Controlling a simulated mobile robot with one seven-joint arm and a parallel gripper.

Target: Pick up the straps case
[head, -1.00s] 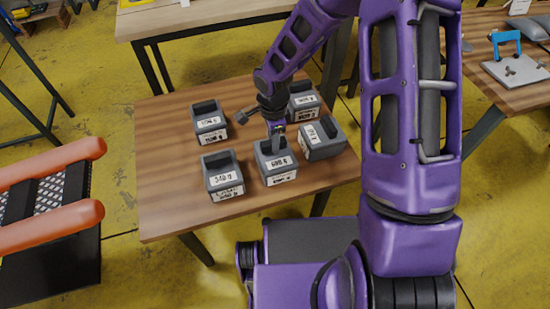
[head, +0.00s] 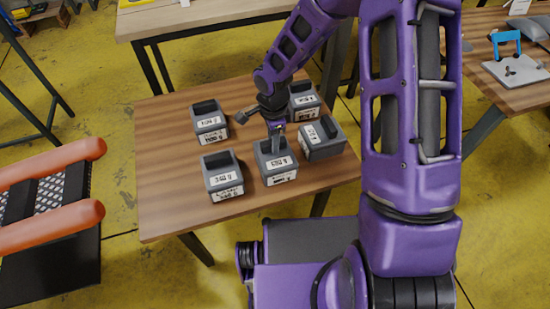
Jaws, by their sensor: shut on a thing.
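Several dark grey cases with white labels stand on the wooden table. The label writing is too small to read surely, so I cannot tell which one is the straps case. My gripper (head: 275,142) is shut on the front middle case (head: 279,172), at its top. That case is upright; I cannot tell whether it touches the table. The front left case (head: 222,177) stands to its left. The right case (head: 321,139) is close on its right. The back left case (head: 209,122) and the back right case (head: 303,101), partly behind my arm, stand farther back.
The wooden table (head: 160,170) has free room on its left side. An orange-tubed inflatable boat (head: 50,229) lies at the left. A workbench (head: 190,20) stands behind, and another table (head: 490,95) with a blue-handled tool (head: 507,42) is at the right.

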